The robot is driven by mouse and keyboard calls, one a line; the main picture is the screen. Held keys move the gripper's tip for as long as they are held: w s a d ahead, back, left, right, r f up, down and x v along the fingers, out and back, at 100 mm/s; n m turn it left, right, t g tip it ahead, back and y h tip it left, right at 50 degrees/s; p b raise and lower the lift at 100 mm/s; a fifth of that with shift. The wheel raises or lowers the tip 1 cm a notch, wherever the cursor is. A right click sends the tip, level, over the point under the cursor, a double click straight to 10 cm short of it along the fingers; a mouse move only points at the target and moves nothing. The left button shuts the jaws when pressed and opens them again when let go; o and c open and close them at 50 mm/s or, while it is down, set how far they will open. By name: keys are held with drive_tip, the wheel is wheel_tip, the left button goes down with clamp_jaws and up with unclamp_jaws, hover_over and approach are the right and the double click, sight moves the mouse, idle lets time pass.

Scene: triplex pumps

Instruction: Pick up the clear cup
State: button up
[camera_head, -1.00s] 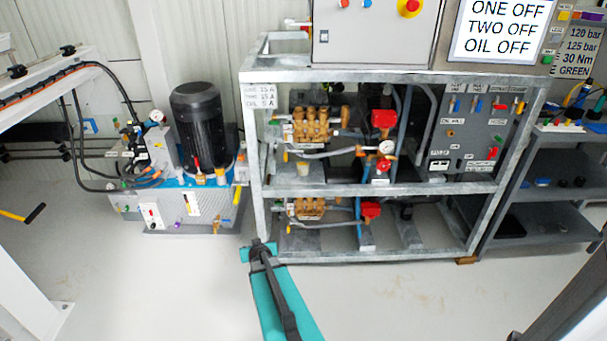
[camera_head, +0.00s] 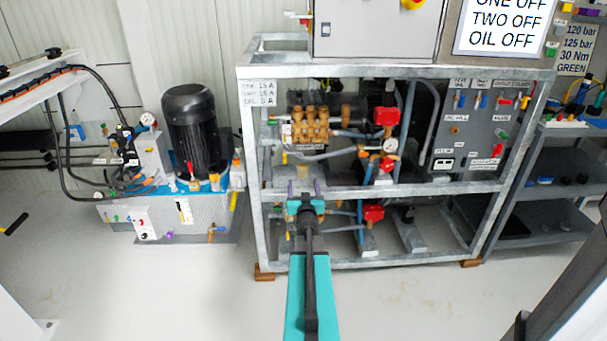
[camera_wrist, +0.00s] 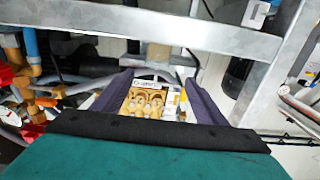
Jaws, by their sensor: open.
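The clear cup (camera_head: 302,171) looks small and pale, standing on the upper shelf of the metal frame below the upper brass pump. My gripper (camera_head: 304,186) is in front of the frame, just below the cup in the head view. Its purple fingers are apart, and I see nothing held. In the wrist view my gripper (camera_wrist: 156,82) points at the frame, with a brass pump (camera_wrist: 146,102) showing between the fingers. I cannot make out the cup in the wrist view.
The upper brass pump (camera_head: 309,125) sits above the cup, with hoses and a red-capped part (camera_head: 386,117) to the right. The frame's middle rail (camera_head: 410,190) runs close to my gripper. A black motor (camera_head: 190,120) stands left. The floor in front is clear.

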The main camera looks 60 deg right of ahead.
sight(303, 169)
drive_tip(key=shift+s+d, duration=0.1)
drive_tip(key=shift+d, duration=0.1)
drive_tip(key=shift+x, duration=3.55)
drive_tip(key=shift+w+d+b, duration=0.3)
drive_tip(key=shift+w+d, duration=0.1)
drive_tip(key=shift+d, duration=0.2)
drive_tip(key=shift+d, duration=0.1)
drive_tip(key=shift+b+x, duration=0.35)
drive_tip(key=shift+x, duration=2.15)
drive_tip(key=shift+r, duration=0.2)
drive_tip(key=c, duration=1.2)
